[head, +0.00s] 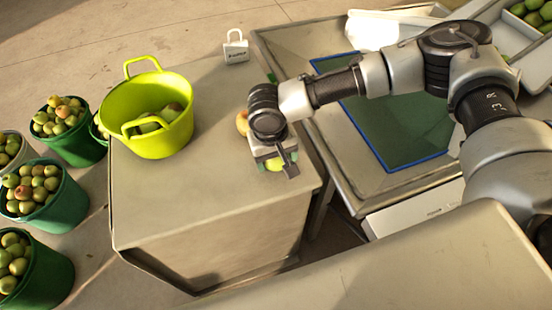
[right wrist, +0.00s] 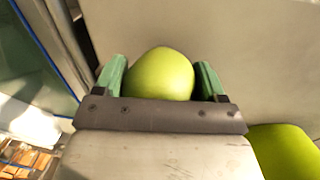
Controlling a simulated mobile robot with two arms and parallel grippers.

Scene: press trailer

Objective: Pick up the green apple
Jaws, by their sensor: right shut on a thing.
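The green apple (right wrist: 160,76) sits between the two green finger pads of my right gripper (right wrist: 160,82) in the right wrist view. Both pads are close against its sides, and the gripper is shut on it. In the head view the apple (head: 274,164) shows only in part under my right gripper (head: 279,167), over the right part of the grey table (head: 215,205). I cannot tell whether the apple touches the tabletop. A reddish-yellow apple (head: 242,122) lies just left of the right gripper, partly hidden by it. My left gripper is not in view.
A yellow-green tub (head: 150,110) with apples stands on the table's left. A white padlock-shaped sign (head: 236,50) stands at the back. Green buckets (head: 75,140) of apples stand on the floor at left. A metal frame with a blue-edged green panel (head: 400,125) is at right.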

